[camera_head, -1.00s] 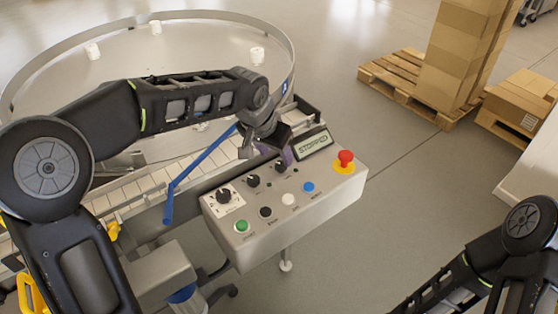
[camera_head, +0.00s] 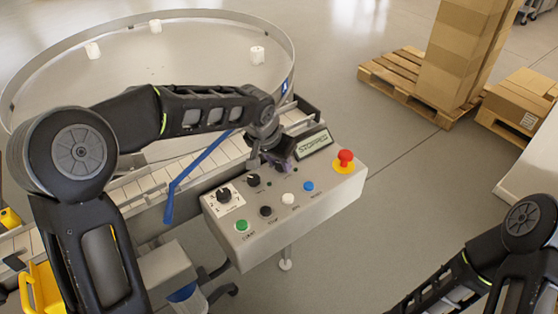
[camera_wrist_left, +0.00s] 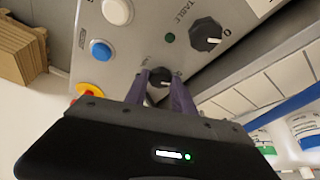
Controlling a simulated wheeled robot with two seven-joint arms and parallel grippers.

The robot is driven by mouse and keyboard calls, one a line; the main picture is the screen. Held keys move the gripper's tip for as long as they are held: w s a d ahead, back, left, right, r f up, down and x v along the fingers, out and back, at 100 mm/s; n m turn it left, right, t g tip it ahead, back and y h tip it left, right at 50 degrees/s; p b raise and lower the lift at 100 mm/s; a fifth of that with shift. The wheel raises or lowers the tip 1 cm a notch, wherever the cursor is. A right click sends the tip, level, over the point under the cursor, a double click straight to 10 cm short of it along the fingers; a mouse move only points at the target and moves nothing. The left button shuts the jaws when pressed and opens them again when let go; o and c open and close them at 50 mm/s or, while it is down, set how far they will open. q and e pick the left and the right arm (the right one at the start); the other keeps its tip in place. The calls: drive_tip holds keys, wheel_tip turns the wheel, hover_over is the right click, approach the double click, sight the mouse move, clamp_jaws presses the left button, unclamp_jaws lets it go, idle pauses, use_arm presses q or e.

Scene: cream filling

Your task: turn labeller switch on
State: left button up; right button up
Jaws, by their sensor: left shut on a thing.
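The grey control panel (camera_head: 330,190) carries several knobs and buttons. My left gripper (camera_head: 281,163) is at the panel's far edge, just left of the display. In the left wrist view its two purple fingers (camera_wrist_left: 159,80) are shut on a small black knob (camera_wrist_left: 159,75), one finger on each side. A white pointer line shows on this knob; its label is too small to read. In the head view the gripper hides the knob. My right arm shows at the lower right, but its gripper is out of view.
Two more black knobs (camera_head: 224,195) (camera_head: 253,180) sit left of the gripper. The red emergency button (camera_head: 345,158) is to the right. The display (camera_head: 313,145) reads STOPPED. A conveyor (camera_head: 150,188) and round table (camera_head: 190,55) with white containers lie behind.

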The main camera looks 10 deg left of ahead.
use_arm(q)
clamp_jaws()
idle(0.3)
drive_tip(key=shift+a+r+m+g+h+p, duration=0.15)
drive_tip(key=shift+m+g+h+p, duration=0.2)
drive_tip(key=shift+m+p, duration=0.75)
drive_tip(key=m+h+p, duration=0.1)
drive_tip(key=m, duration=0.1)
drive_tip(key=shift+w+a+m, duration=0.1)
drive_tip(key=shift+w+m, duration=0.05)
drive_tip(key=shift+m, duration=0.15)
drive_tip(key=m+g, duration=0.1)
drive_tip(key=m, duration=0.1)
drive_tip(key=shift+w+m+h+p, duration=0.1)
drive_tip(key=shift+m+h+p, duration=0.25)
drive_tip(key=shift+m+p, duration=0.05)
drive_tip(key=m+g, duration=0.1)
drive_tip(key=m, duration=0.3)
drive_tip(key=shift+w+a+g, duration=0.1)
drive_tip(key=shift+g, duration=0.25)
drive_tip(key=shift+m+h, duration=0.3)
